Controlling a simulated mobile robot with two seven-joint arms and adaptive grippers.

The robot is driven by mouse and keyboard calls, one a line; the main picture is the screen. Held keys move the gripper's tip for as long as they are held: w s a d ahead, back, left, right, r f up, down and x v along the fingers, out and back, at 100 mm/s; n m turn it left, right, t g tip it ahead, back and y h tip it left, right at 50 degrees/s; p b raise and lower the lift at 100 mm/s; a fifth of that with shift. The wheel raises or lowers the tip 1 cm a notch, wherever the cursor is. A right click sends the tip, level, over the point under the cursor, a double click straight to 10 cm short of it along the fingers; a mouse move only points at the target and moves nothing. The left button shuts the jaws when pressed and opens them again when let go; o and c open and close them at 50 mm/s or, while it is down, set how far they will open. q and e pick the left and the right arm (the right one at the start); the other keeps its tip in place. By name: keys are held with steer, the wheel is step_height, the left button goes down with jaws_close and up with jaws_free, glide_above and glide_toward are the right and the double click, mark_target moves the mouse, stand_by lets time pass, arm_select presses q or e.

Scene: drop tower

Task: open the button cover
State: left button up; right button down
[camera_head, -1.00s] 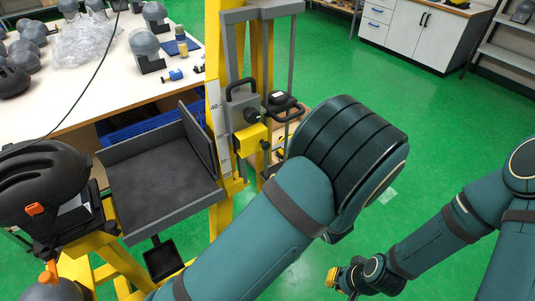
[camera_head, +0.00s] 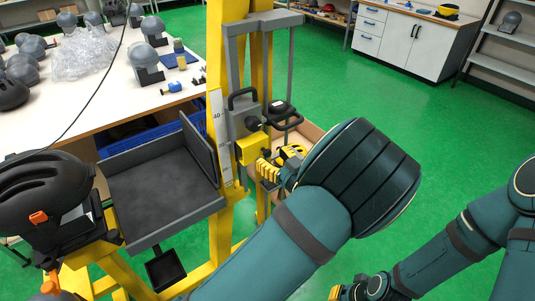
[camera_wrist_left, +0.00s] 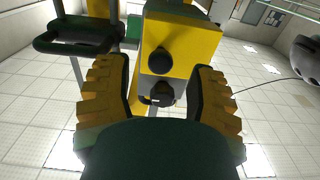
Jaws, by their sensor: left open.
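A yellow box (camera_head: 252,148) is fixed to the drop tower's yellow column. In the left wrist view the box (camera_wrist_left: 182,45) carries two round black knobs, an upper one (camera_wrist_left: 160,61) and a lower one (camera_wrist_left: 161,92) with a small lever-like piece. I cannot tell for sure which part is the button cover. My left gripper (camera_head: 277,163) is open beside the box, at its lower right in the head view. In the left wrist view its yellow ribbed fingers (camera_wrist_left: 158,80) stand either side of the lower knob, with nothing clamped. My right gripper (camera_head: 346,291) is low and partly cut off.
A grey carriage with a black handle (camera_head: 243,98) is above the box; another black handle (camera_head: 285,115) juts out beside it. A grey tray (camera_head: 165,190) and black helmet (camera_head: 45,190) are left. A cluttered table (camera_head: 110,110) stands behind. Green floor is open at right.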

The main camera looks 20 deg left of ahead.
mark_target(256, 151)
arm_select(q)
steer(key=shift+x, duration=1.4)
jaws_close()
